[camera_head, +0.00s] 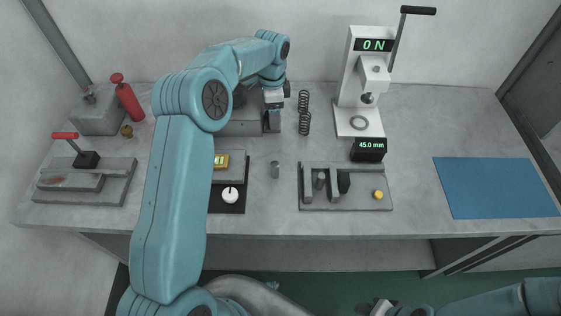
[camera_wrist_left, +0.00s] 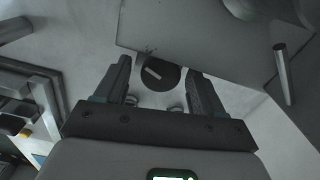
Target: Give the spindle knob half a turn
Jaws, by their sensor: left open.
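My left gripper (camera_head: 273,119) reaches down over the back of the bench, beside a grey machine block (camera_head: 242,122). In the left wrist view its two dark fingers (camera_wrist_left: 160,72) are apart. A dark round knob with a pale pointer line (camera_wrist_left: 158,74) shows between the fingertips, with a gap on both sides; I take it for the spindle knob. Its line runs slantwise in that view. In the head view the gripper and arm hide the knob. My right arm (camera_head: 480,305) is low at the bottom right; its gripper (camera_head: 378,307) is partly cut off.
A blue mat (camera_head: 497,187) lies clear at right.

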